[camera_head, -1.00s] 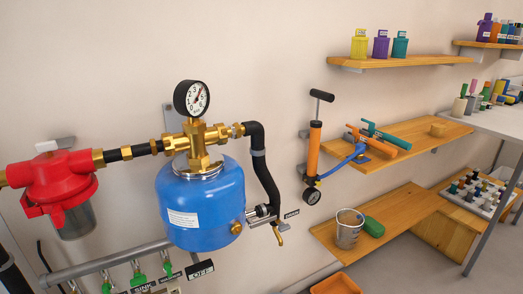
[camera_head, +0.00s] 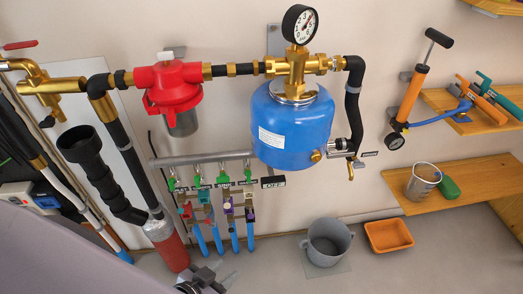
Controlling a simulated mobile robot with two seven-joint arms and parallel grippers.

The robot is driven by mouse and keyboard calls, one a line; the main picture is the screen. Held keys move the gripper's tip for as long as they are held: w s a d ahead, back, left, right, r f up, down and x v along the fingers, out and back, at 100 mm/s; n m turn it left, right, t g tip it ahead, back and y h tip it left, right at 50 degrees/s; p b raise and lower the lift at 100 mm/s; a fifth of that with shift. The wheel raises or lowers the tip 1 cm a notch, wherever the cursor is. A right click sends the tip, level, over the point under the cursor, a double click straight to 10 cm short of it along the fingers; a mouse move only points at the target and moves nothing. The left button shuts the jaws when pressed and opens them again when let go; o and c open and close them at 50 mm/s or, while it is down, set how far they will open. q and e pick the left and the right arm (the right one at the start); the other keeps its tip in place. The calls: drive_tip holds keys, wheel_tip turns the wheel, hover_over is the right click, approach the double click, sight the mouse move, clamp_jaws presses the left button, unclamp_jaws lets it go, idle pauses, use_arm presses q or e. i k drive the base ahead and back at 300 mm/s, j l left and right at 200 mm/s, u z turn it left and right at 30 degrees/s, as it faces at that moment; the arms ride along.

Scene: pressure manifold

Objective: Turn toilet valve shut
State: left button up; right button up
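A row of small valves (camera_head: 222,178) with green handles hangs under a grey manifold pipe (camera_head: 205,159), with small labels below. The labels are too small to read, so I cannot tell which one is the toilet valve. Lower fittings with red handles (camera_head: 187,212) and purple handles (camera_head: 229,208) sit above blue pipes (camera_head: 218,238). My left gripper (camera_head: 222,273) is at the bottom edge, partly cut off, below the blue pipes and apart from the valves. Its fingers look spread, with nothing seen between them. My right gripper is not in view.
A blue tank (camera_head: 292,128) with a gauge (camera_head: 300,24) is right of the valves. A red filter (camera_head: 168,88) and a red cylinder (camera_head: 167,243) are left. A grey bucket (camera_head: 326,243) and an orange tray (camera_head: 388,235) stand on the floor. Shelves are at right.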

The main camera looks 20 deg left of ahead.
sight(172, 181)
drive_tip(key=u, duration=1.5)
drive_tip(key=i+j, duration=0.1)
drive_tip(key=j, duration=0.35)
drive_tip(key=i+j, duration=0.1)
drive_tip(key=j, duration=0.3)
drive_tip(key=i+j, duration=0.1)
drive_tip(key=j, duration=0.35)
drive_tip(key=i+j, duration=0.1)
drive_tip(key=j, duration=0.35)
